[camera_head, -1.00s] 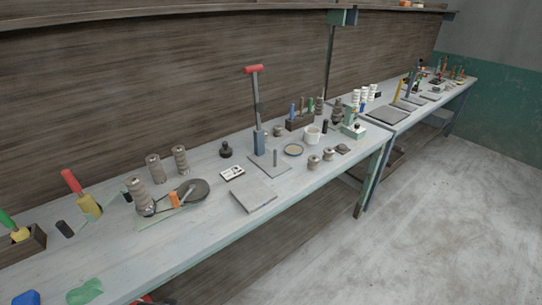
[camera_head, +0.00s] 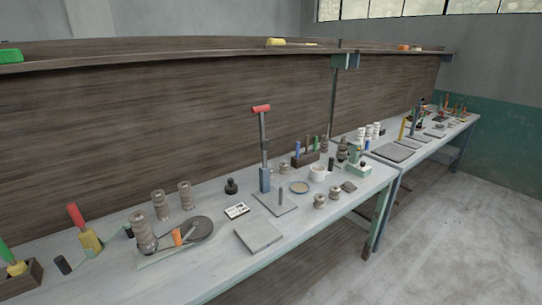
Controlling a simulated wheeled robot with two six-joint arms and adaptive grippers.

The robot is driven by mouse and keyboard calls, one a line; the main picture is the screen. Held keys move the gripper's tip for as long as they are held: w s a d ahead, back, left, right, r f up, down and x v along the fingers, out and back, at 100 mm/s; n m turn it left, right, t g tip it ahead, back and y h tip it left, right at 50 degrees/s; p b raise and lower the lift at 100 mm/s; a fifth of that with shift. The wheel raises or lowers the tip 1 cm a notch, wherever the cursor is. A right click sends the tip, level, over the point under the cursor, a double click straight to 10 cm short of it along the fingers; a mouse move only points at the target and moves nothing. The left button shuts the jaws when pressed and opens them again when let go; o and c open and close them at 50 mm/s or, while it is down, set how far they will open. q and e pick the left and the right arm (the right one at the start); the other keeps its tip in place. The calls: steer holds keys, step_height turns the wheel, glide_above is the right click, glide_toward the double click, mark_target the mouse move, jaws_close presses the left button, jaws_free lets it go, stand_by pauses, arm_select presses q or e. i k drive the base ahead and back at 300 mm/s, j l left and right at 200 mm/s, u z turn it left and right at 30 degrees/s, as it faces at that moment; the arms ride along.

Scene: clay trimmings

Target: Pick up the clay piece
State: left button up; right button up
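I cannot surely pick out the clay piece in the head view. A small flat dark brown lump (camera_head: 349,187) lies on the workbench (camera_head: 215,274) near its right end, but I cannot tell whether it is clay. Neither of my grippers is in view.
A square grey slab (camera_head: 258,235) lies near the bench's front edge. Open floor (camera_head: 450,240) lies to the right.

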mark_target(138, 219)
steer(key=u, duration=1.7)
